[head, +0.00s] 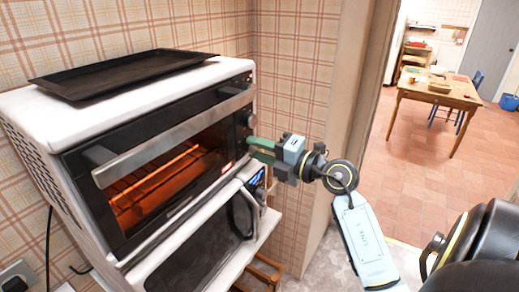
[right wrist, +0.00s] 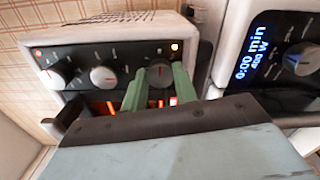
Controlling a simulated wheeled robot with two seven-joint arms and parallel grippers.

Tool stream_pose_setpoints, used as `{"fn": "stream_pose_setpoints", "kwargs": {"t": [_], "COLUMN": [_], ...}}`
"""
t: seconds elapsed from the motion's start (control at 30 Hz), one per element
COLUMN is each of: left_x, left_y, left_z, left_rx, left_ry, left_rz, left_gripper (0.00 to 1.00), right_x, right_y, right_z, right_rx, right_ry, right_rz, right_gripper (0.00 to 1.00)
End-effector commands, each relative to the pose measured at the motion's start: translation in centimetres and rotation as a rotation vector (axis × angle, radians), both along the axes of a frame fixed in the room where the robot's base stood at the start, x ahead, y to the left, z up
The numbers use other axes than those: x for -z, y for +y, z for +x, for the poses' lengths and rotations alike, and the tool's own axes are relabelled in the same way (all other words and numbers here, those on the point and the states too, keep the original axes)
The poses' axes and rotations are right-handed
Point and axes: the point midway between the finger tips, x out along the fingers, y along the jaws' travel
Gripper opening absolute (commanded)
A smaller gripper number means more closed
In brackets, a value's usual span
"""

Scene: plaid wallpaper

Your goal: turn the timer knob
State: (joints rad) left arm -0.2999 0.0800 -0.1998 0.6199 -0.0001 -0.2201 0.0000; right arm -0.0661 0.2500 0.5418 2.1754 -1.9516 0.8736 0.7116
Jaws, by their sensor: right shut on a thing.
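The toaster oven (head: 150,160) stands on top of the microwave, with its window glowing orange inside. In the right wrist view its panel (right wrist: 120,55) holds three round knobs, and a small lamp (right wrist: 174,47) near the end knob is lit. My right gripper (head: 254,144) reaches the lower end of that panel. In the right wrist view its two green fingers (right wrist: 160,80) are shut on the end knob (right wrist: 160,72), one on each side; I take it to be the timer knob. In the head view the gripper hides this knob. My left gripper is out of view.
A dark baking tray (head: 125,73) lies on the oven. The microwave (head: 205,245) below has a lit display (right wrist: 257,55) reading 0:00 min, 400 W. A door frame (head: 335,120) stands close right of the gripper. A wooden table (head: 440,92) is far off.

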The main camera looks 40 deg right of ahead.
Motion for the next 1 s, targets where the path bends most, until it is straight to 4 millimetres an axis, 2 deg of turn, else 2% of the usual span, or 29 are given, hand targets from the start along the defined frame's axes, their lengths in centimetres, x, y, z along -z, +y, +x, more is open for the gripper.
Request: {"fn": "stream_pose_setpoints", "kwargs": {"t": [0.4,0.43,0.6,0.87,1.0], "left_x": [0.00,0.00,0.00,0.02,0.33], "left_y": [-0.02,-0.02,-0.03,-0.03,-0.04], "left_z": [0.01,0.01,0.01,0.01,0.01], "left_rx": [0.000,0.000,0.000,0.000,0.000], "left_ry": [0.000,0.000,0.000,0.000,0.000], "left_rz": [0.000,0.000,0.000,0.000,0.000], "left_gripper": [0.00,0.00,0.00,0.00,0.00], "right_x": [0.03,0.04,0.03,0.03,0.14], "right_y": [-0.02,-0.02,-0.02,-0.03,-0.33], "right_z": [-0.01,0.00,-0.01,-0.05,-0.97], "right_rx": [0.001,0.000,0.000,0.000,0.001], "right_ry": [0.003,0.003,0.003,0.003,0.002], "right_rz": [0.007,0.006,0.006,0.006,0.006], "right_gripper": [0.06,0.30,0.50,0.50,0.50]}}
